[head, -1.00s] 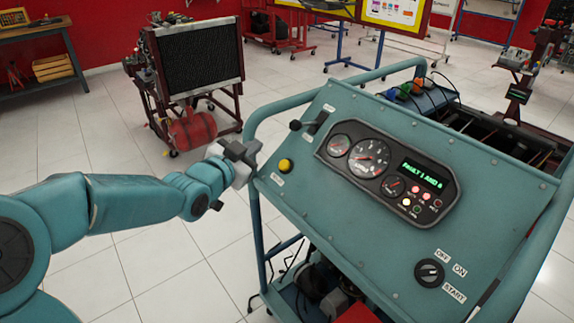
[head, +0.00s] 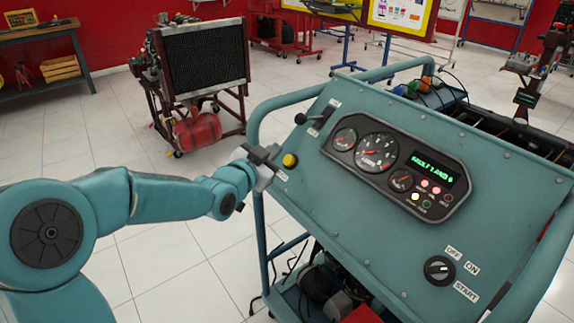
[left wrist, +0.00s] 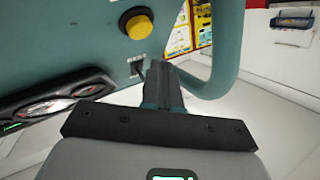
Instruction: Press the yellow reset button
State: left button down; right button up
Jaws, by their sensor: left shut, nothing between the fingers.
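The yellow reset button (head: 290,160) sits in a dark collar near the left edge of the teal control panel (head: 385,235). It also shows in the left wrist view (left wrist: 138,26), at the top, above and left of the fingers. My left gripper (head: 264,157) is shut and empty, just left of the button in the head view. In the left wrist view its closed fingers (left wrist: 160,82) point toward the panel edge, with a visible gap to the button. Whether the fingertips touch the panel is hard to tell. My right gripper is not in view.
A gauge cluster (head: 395,168) with a lit green fault display fills the panel's upper middle. A lever (head: 318,117) stands above the button, and a rotary key switch (head: 439,270) sits lower right. A teal tube frame (head: 254,130) runs along the panel's left side. Open tiled floor lies left.

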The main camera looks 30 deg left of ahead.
pick_arm(q)
jog(key=shift+w+d+f+b, duration=0.25)
jog(key=shift+w+f+b, duration=0.2)
jog(key=shift+w+f, duration=0.25)
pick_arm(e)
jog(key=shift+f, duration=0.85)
pick_arm(q)
jog(key=shift+f, duration=0.15)
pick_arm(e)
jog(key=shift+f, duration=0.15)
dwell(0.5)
pick_arm(q)
jog(key=shift+w+d+f+b, duration=0.1)
jog(key=shift+w+f+b, duration=0.15)
jog(key=shift+b, duration=0.35)
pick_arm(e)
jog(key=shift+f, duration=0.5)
pick_arm(q)
jog(key=shift+w+d+f+b, duration=0.15)
jog(key=shift+w+f+b, duration=0.1)
jog(key=shift+f+b, duration=0.25)
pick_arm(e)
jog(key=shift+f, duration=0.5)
pick_arm(q)
jog(key=shift+r, duration=0.2)
jog(key=shift+s+a+r, duration=0.25)
jog(key=shift+s+r, duration=0.3)
jog(key=shift+r, duration=0.1)
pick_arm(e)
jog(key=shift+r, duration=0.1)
